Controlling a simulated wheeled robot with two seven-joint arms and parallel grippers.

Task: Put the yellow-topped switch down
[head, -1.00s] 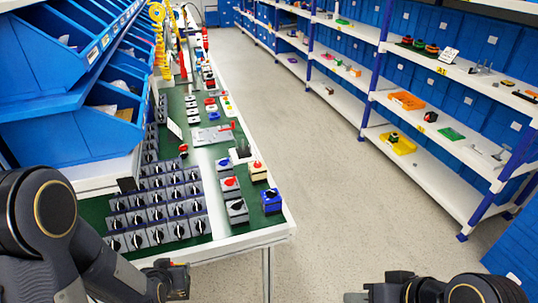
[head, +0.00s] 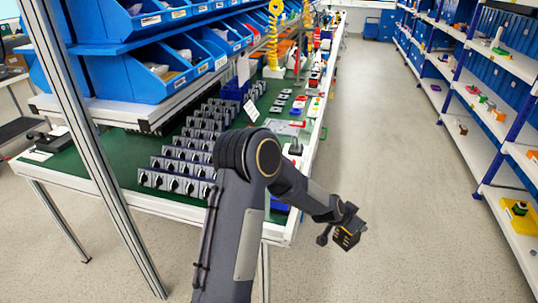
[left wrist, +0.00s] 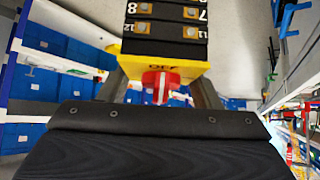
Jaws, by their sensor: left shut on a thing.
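The yellow-topped switch (left wrist: 164,68) fills the upper middle of the left wrist view. In the head view my left gripper (head: 340,224) is stretched to the right, past the table's right edge. The held switch (head: 349,238) shows there as a small dark block over the floor. My right gripper is out of view.
The green-topped table (head: 115,180) holds rows of grey switches (head: 182,166); my arm hides part of its front right. A metal post (head: 85,130) stands at left. A shelf rack (head: 520,225) stands at right across clear floor.

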